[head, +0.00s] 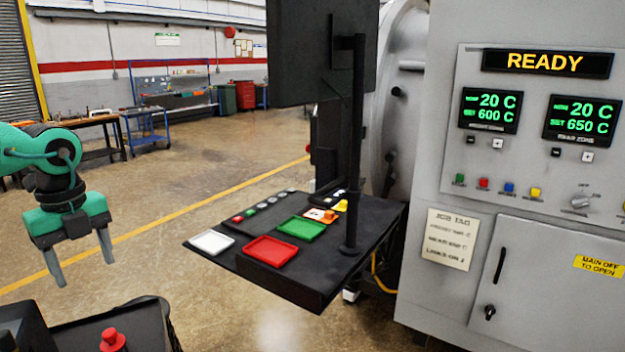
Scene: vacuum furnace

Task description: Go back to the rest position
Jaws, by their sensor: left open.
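My left gripper (82,262) is at the left of the head view, green with two grey fingers pointing down. The fingers are apart with nothing between them. It hangs in free air, to the left of the black console shelf (225,262) and clear of it. My right gripper is not in view. The vacuum furnace (420,120) stands at the right, and its display reads READY (546,62).
The shelf carries a white tray (211,242), a red tray (271,251), a green tray (301,228) and several buttons. A monitor (318,50) stands on a post above it. Open floor (160,235) lies behind my left gripper.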

